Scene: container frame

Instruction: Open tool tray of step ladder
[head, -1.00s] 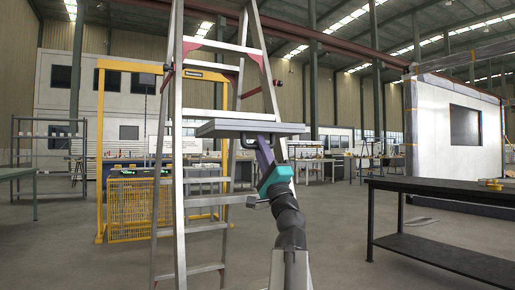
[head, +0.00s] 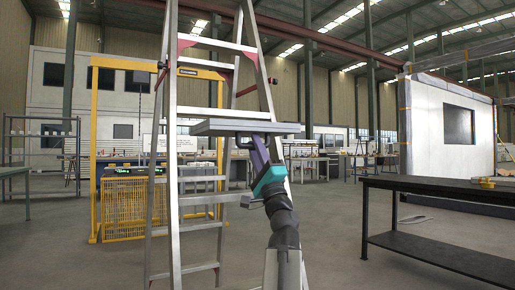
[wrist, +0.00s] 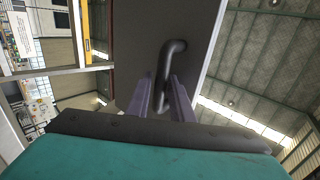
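The step ladder (head: 172,190) stands upright and open in front of me. Its flat grey tool tray (head: 215,128) sticks out level between the rails, below the upper steps. A dark bent handle (wrist: 178,47) is fixed to the tray's face, which fills the middle of the wrist view (wrist: 135,50). My gripper (wrist: 161,80) has its two purple fingers apart, with the lower part of the handle between them. I cannot tell whether either finger touches it. In the head view my gripper (head: 252,146) is just under the tray, partly hiding the handle.
A black workbench (head: 440,185) stands to the right. A yellow frame (head: 95,150) with a mesh basket is behind the ladder at left. Grey shelving (head: 40,145) stands further left. The floor between ladder and workbench is clear.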

